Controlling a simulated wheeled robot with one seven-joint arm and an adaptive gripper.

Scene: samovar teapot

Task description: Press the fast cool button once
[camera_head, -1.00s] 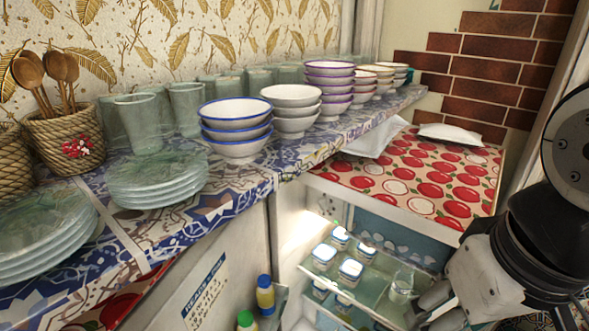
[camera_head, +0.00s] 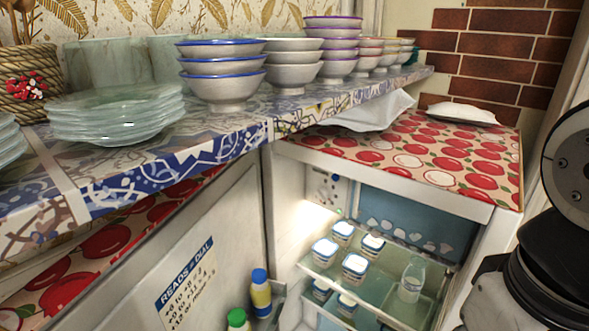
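An open fridge (camera_head: 400,195) stands below the shelf at the right, its top covered in a red apple-print cloth. Inside its upper left corner is a small light panel (camera_head: 326,190) with a few small coloured spots; it is too small to tell which spot is the fast cool button. The fridge door (camera_head: 225,230) is swung open to the left and bears a "READS = DIAL" label (camera_head: 188,285). My arm shows at the right edge, in front of the fridge's right side. My gripper is out of view.
Several white-lidded jars (camera_head: 354,266) and a glass bottle (camera_head: 412,279) stand on the fridge's glass shelf. Bottles (camera_head: 260,292) sit in the door rack. Stacked bowls (camera_head: 222,75) and glass plates (camera_head: 118,110) crowd the tiled shelf (camera_head: 215,150) above.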

